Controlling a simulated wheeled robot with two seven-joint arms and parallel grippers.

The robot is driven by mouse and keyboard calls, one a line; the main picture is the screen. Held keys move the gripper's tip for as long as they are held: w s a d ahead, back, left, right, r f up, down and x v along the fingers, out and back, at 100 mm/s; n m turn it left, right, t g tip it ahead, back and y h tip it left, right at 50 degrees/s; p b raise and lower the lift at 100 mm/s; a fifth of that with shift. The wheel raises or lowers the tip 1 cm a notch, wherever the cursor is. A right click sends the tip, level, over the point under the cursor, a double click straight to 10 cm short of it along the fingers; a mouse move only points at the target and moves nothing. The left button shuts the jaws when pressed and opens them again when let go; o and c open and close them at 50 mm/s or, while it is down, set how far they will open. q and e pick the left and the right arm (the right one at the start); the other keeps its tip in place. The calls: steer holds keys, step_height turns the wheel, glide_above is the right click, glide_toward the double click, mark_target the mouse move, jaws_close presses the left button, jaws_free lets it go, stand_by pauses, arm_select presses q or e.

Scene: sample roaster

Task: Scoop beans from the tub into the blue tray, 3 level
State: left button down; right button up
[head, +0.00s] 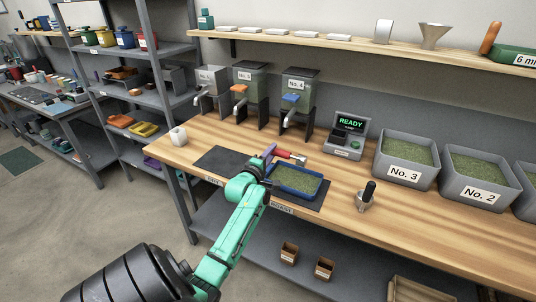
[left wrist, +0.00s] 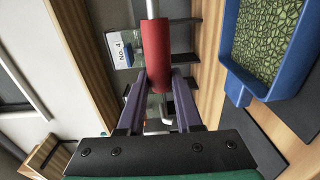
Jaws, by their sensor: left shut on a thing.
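My left gripper (head: 270,153) is shut on a red handle (head: 284,154), just above the back left of the blue tray. In the left wrist view, the purple fingers (left wrist: 158,95) grip the red handle (left wrist: 157,55), and a pale metal rod runs out of its far end. Whether a scoop bowl is on the rod cannot be told. The blue tray (head: 290,196) lies on a dark mat with green beans spread across it; it also shows in the left wrist view (left wrist: 250,84). Grey tubs No. 3 (head: 398,174) and No. 2 (head: 468,193) hold green beans. My right gripper is out of view.
A dark-handled metal tool (head: 367,195) stands right of the tray. A READY display unit (head: 348,137) and hoppers, including No. 4 (head: 298,90), stand at the back. Another tub is cut off at the right edge.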

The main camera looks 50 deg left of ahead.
arm_select(q)
steer(key=d+r+m, duration=0.1)
steer(key=m, duration=0.1)
steer(key=d+r+m, duration=0.1)
steer(key=r+m, duration=0.1)
steer(key=w+d+r+m+b, duration=0.1)
steer(key=m, duration=0.1)
steer(key=shift+r, duration=0.15)
steer(key=w+d+r+m+b, duration=0.2)
steer(key=w+d+m, duration=0.1)
steer(key=d+m, duration=0.5)
steer(key=m, duration=0.3)
steer(key=shift+d+m+y+b, duration=0.2)
steer(key=shift+m+y+b, duration=0.1)
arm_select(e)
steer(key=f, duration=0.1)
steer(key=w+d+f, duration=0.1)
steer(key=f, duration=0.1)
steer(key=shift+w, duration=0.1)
arm_select(q)
steer(key=shift+w, duration=0.1)
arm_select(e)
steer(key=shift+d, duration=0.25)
